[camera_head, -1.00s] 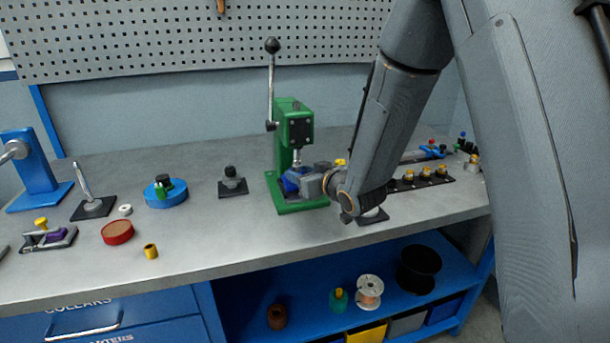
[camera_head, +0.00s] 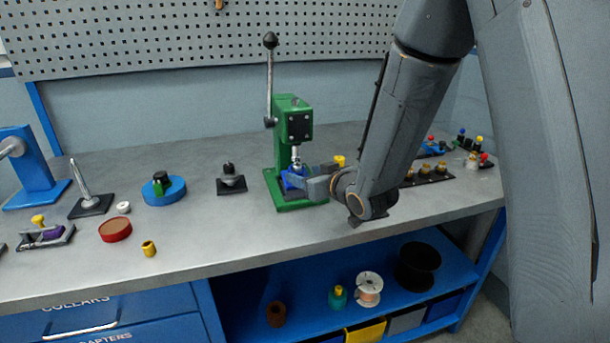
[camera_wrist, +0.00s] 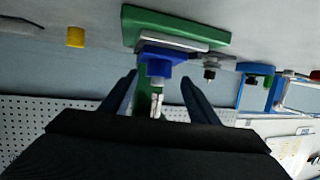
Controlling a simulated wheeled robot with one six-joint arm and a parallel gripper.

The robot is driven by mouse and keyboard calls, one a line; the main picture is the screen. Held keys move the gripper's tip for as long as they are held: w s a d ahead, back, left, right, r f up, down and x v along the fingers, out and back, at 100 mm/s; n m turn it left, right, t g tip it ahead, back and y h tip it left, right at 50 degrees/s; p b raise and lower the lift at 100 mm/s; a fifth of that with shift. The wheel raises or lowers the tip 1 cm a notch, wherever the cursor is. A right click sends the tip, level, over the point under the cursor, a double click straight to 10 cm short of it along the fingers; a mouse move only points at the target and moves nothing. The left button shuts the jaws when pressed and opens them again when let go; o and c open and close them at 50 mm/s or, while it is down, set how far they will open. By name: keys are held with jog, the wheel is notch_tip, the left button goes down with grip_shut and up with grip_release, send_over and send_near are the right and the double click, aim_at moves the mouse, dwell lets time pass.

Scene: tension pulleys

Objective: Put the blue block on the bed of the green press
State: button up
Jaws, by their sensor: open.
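The green press (camera_head: 300,124) stands on the workbench with its long lever upright. The blue block (camera_head: 292,180) is on the bed of the press under the ram, partly hidden in the head view. In the wrist view the blue block (camera_wrist: 161,58) rests against the pale plate (camera_wrist: 185,43) of the green base (camera_wrist: 176,25). My gripper (camera_head: 303,184) reaches in from the right at the bed. In the wrist view my gripper (camera_wrist: 158,82) has its two dark fingers spread apart, one on each side of the block, with gaps beside it.
A small black fixture (camera_head: 231,180), a blue disc (camera_head: 164,190), a red disc (camera_head: 115,230) and a yellow bushing (camera_head: 149,248) are left of the press. A black strip with brass knobs (camera_head: 423,176) lies to the right. The bench front centre is clear.

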jog(key=v, duration=0.9)
jog(key=shift+b, duration=0.4)
jog(key=shift+d, duration=0.1)
